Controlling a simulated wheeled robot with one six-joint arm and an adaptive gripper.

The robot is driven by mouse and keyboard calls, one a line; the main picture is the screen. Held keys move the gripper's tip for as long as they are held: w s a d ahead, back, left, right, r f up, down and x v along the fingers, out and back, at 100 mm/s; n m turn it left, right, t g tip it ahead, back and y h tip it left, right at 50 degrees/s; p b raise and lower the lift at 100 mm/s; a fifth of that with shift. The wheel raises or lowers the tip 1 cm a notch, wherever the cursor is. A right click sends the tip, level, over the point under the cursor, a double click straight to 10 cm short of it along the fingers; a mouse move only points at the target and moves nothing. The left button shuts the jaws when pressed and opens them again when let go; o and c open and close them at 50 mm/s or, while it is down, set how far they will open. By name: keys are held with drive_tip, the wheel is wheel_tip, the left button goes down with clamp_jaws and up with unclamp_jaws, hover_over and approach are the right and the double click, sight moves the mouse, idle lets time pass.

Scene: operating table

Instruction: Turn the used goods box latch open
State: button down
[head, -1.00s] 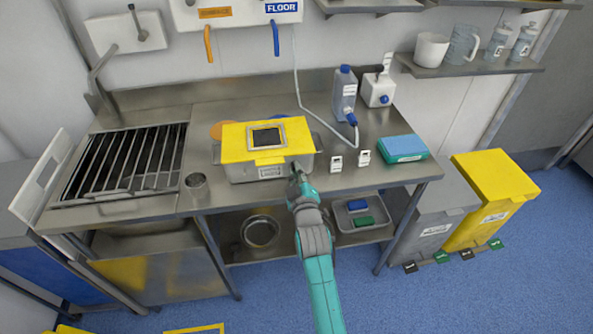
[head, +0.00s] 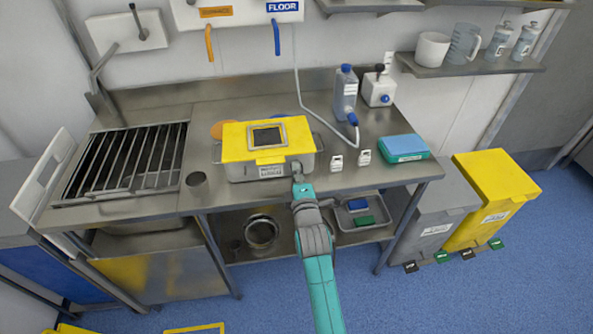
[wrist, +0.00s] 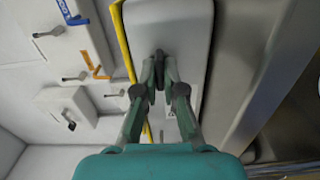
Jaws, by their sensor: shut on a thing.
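The used goods box (head: 240,171) is a grey metal box with a yellow lid (head: 238,154) on the steel counter. The lid has a dark framed window and looks closed. My gripper (head: 297,172) is at the right end of the box's front face. In the wrist view my gripper (wrist: 159,78) is shut on a small dark latch (wrist: 159,56) on the grey box wall (wrist: 190,25). The yellow lid edge (wrist: 124,45) runs along the left there. In the head view my gripper hides the latch.
On the counter (head: 370,128) to the right stand a blue-capped bottle (head: 345,95), two small white tags and a teal box (head: 404,148). A yellow bin (head: 492,200) stands at the right.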

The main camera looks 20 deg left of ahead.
drive_tip(key=shift+n, duration=0.4)
drive_tip(key=c, duration=1.3)
unclamp_jaws()
drive_tip(key=v, duration=1.2)
